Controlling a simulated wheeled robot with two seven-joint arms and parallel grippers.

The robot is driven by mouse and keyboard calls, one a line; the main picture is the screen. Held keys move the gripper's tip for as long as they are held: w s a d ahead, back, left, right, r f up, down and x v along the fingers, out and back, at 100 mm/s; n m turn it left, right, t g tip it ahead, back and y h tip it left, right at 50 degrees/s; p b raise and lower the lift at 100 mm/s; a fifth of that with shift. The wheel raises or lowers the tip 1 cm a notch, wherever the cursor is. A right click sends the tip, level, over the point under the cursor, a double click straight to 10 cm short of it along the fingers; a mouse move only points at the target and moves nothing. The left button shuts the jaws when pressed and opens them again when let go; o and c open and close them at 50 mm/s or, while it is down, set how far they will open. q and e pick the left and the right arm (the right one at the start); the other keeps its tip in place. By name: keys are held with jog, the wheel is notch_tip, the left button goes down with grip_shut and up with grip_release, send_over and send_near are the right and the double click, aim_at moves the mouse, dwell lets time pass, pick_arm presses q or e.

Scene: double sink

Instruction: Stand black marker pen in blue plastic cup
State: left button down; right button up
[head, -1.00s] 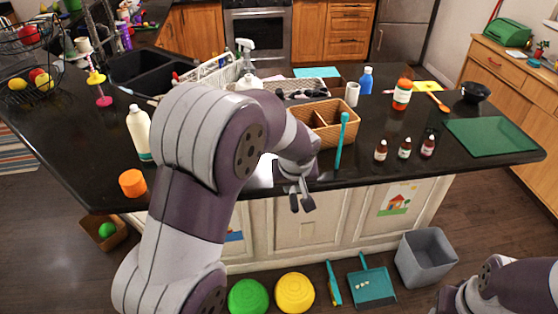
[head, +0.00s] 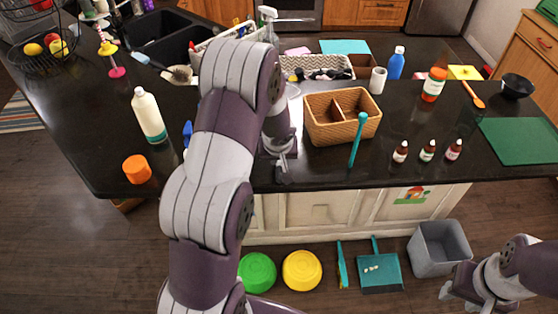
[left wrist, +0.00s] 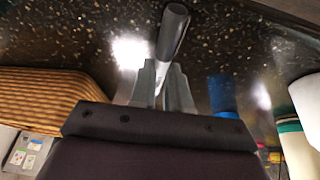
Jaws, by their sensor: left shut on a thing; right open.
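The pen cannot be made out in the head view. A blue thing, apparently the blue plastic cup (head: 187,133), is mostly hidden behind my left arm; it also shows in the left wrist view (left wrist: 221,95), to the right of the fingers and apart from the pen. My right gripper (head: 465,290) is open at the lower right, away from the counter.
A wicker basket (head: 318,122) stands right of my left gripper, with a teal stick (head: 357,140) before it. Several small brown bottles (head: 428,151) stand to the right.

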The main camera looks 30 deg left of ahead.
pick_arm(q)
jog(key=shift+s+d+f, duration=0.1)
jog(key=shift+s+f, duration=0.1)
jog(key=shift+f, duration=0.4)
jog(key=shift+s+r, duration=0.25)
jog(key=shift+s, duration=0.1)
jog(key=shift+w+f, duration=0.2)
jog(key=shift+f, duration=0.1)
jog(key=c, duration=1.2)
grip_release()
jog(key=shift+w, duration=0.1)
jog(key=shift+o, duration=0.5)
jog(key=shift+r, duration=0.1)
